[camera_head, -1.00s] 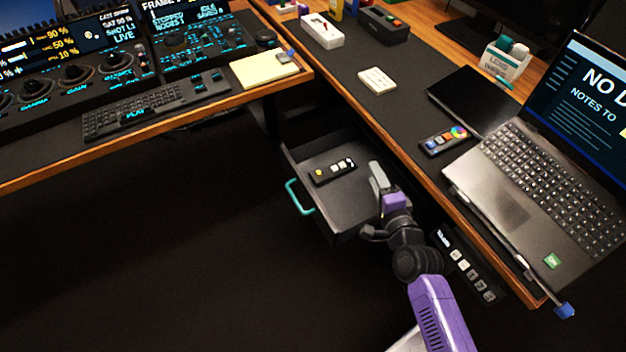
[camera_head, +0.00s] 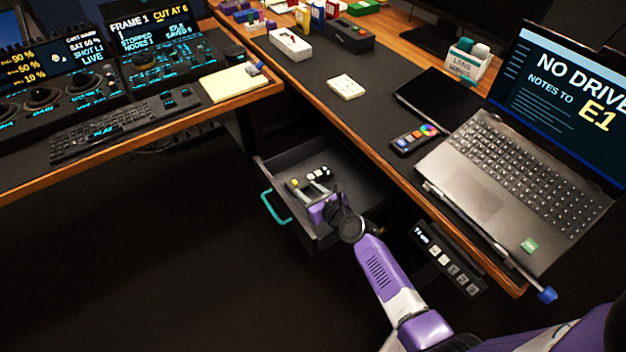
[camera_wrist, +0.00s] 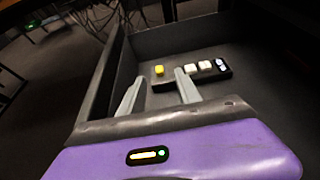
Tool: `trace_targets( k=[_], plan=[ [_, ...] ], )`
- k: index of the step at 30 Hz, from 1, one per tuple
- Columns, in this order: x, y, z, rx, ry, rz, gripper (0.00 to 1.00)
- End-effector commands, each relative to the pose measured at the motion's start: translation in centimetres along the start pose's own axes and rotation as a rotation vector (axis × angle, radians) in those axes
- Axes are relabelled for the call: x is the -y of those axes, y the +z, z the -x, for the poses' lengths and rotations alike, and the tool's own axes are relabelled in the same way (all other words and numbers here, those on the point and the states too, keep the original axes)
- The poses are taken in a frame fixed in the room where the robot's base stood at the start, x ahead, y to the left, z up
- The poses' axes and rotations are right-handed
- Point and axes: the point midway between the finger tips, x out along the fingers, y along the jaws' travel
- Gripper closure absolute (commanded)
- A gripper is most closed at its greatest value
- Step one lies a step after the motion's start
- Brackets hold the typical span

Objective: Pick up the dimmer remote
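The dimmer remote appears to be the slim black remote (camera_head: 311,177) with one yellow and several pale buttons. It lies flat in the open drawer (camera_head: 350,178), and it also shows in the wrist view (camera_wrist: 205,66). My gripper (camera_head: 314,190) is in the drawer area, at the remote's near side. In the wrist view my gripper (camera_wrist: 158,80) is open and empty. Its left finger is beside the yellow-button end, and its right finger overlaps the remote's near edge in the picture. I cannot tell whether the fingers touch it.
The drawer's walls surround the remote, with a teal handle (camera_head: 275,207) at the front. Another remote (camera_head: 414,138) with a colour wheel lies on the desk beside the laptop (camera_head: 490,185). A labelled button panel (camera_head: 450,258) is on the desk's side. Dark floor is clear at lower left.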

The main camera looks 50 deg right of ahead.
Motion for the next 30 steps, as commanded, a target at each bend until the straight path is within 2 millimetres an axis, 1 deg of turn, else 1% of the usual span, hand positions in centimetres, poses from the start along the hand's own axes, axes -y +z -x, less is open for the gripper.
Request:
trace_targets(
  k=[1,5,9,13,16,23,26,27,29,30],
  plan=[
    [0.0,-0.1,-0.7,0.001,0.001,0.001,0.6],
    [-0.1,-0.3,-2.0,0.001,0.001,0.003,0.6],
    [-0.3,-0.6,-4.1,0.002,-0.001,0.003,0.6],
    [-0.3,-0.6,-5.6,0.001,-0.001,0.002,0.6],
    [-0.3,-0.5,-6.2,0.001,-0.001,0.003,0.6],
    [-0.3,-0.4,-6.2,-0.001,0.0,0.004,0.6],
    [-0.3,-0.5,-6.2,-0.001,0.0,0.004,0.78],
    [-0.3,-0.5,-6.2,-0.001,0.0,0.004,0.85],
    [-0.3,-0.5,-6.2,-0.001,0.0,0.004,0.97],
    [-0.3,-0.5,-6.2,-0.001,0.0,0.004,1.0]
  ],
)
